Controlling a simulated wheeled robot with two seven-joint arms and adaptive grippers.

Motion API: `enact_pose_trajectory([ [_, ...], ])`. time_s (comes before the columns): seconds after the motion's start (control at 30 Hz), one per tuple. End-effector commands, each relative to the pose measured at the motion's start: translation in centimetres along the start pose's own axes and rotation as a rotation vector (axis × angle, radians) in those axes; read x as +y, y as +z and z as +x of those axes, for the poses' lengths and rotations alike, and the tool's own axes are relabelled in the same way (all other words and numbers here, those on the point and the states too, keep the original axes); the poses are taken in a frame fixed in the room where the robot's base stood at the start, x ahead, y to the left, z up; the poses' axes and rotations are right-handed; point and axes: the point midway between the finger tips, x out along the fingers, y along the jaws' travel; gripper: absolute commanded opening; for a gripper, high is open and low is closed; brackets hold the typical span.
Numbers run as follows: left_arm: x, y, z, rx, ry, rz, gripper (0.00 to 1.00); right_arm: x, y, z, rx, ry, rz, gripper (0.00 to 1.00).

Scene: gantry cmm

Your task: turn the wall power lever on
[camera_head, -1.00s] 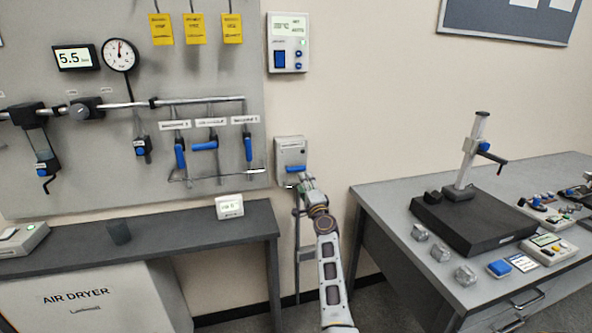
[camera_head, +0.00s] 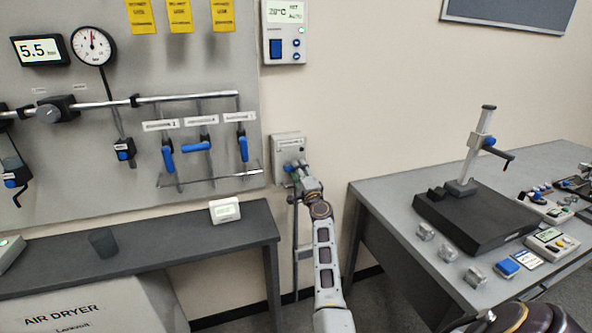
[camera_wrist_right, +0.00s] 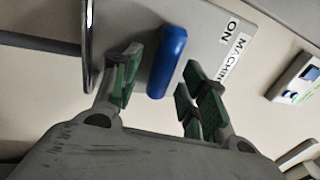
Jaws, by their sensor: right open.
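The wall power lever is a pale box (camera_head: 289,144) on the wall right of the grey panel, with a blue handle (camera_head: 288,167) at its lower part. My right gripper (camera_head: 298,173) is at the handle and partly covers it in the head view. In the right wrist view the blue handle (camera_wrist_right: 167,62) lies between the spread green-padded fingers of the right gripper (camera_wrist_right: 160,90), with gaps on both sides. A label reading "ON" (camera_wrist_right: 232,27) shows beside it. My left gripper is not in view.
A dark bench (camera_head: 150,255) stands below the panel at left. A grey table (camera_head: 385,200) with a black plate and stand (camera_head: 470,215) is at right. A controller (camera_head: 284,45) hangs above the lever. A grey pipe (camera_head: 297,235) runs below the lever.

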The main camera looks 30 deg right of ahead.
Motion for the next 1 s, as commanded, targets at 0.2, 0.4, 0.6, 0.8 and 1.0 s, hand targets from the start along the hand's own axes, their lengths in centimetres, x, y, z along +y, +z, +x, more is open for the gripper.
enact_pose_trajectory([
  [0.2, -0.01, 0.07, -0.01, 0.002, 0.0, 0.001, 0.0, -0.01, -0.09, -0.03, 0.0, 0.0, 0.0, 0.43],
  [0.4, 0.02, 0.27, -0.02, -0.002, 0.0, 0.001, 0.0, 0.0, -0.08, -0.02, 0.0, 0.0, 0.0, 0.36],
  [0.6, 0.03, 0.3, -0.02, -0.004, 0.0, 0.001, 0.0, 0.0, -0.07, -0.02, 0.0, 0.0, 0.0, 0.1],
  [0.8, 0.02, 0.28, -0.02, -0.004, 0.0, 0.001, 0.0, 0.03, -0.07, -0.03, 0.0, 0.001, -0.001, 0.0],
  [1.0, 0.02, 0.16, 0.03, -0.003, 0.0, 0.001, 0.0, -0.03, -0.11, -0.02, -0.004, 0.001, -0.022, 0.0],
])
